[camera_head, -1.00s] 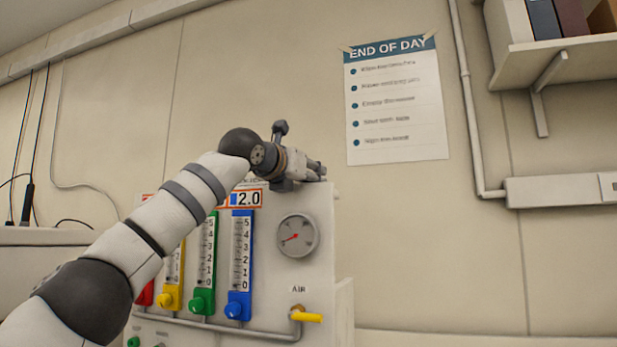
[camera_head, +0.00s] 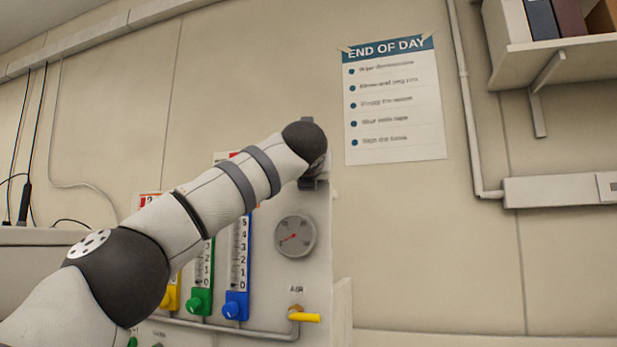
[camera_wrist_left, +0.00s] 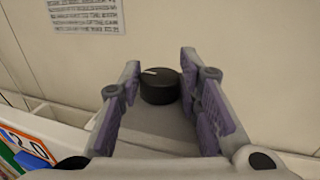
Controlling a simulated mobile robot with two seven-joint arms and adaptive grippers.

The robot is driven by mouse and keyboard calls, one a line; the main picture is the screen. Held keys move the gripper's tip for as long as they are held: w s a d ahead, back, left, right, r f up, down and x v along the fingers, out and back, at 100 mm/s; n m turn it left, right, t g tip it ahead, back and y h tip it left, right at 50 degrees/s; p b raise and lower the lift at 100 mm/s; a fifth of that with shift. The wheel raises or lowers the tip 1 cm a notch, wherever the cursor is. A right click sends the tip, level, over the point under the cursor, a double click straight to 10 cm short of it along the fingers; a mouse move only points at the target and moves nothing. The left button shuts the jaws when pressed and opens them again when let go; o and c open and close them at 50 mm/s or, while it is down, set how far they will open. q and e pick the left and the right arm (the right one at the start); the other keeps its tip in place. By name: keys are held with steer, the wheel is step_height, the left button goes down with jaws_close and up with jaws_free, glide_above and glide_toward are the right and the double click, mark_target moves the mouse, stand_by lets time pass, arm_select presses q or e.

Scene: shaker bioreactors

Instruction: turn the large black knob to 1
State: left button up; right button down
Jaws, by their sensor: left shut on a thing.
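The large black knob (camera_wrist_left: 160,88) stands on a grey surface and shows in the left wrist view. A short white mark on its top points to the left of that picture. My left gripper (camera_wrist_left: 160,72) has one purple-padded finger on each side of the knob and is shut on it. In the head view, my left gripper is mostly hidden behind my wrist, with a dark part (camera_head: 313,182) showing at the panel's top right. The knob is hidden there. No scale numbers around the knob are visible. My right gripper is not in view.
The panel carries a round gauge (camera_head: 295,236), a blue flowmeter (camera_head: 238,285), a green flowmeter (camera_head: 200,300) and a yellow air valve (camera_head: 305,317). A shelf (camera_head: 560,60) juts out at upper right.

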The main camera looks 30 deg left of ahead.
arm_select(q)
steer(key=shift+n+g+y, duration=0.4)
steer(key=shift+n+y, duration=0.1)
steer(key=shift+y, duration=0.2)
steer(key=o, duration=1.2)
steer(key=v, duration=1.2)
steer(key=shift+d, duration=0.2)
steer(key=shift+w, duration=0.1)
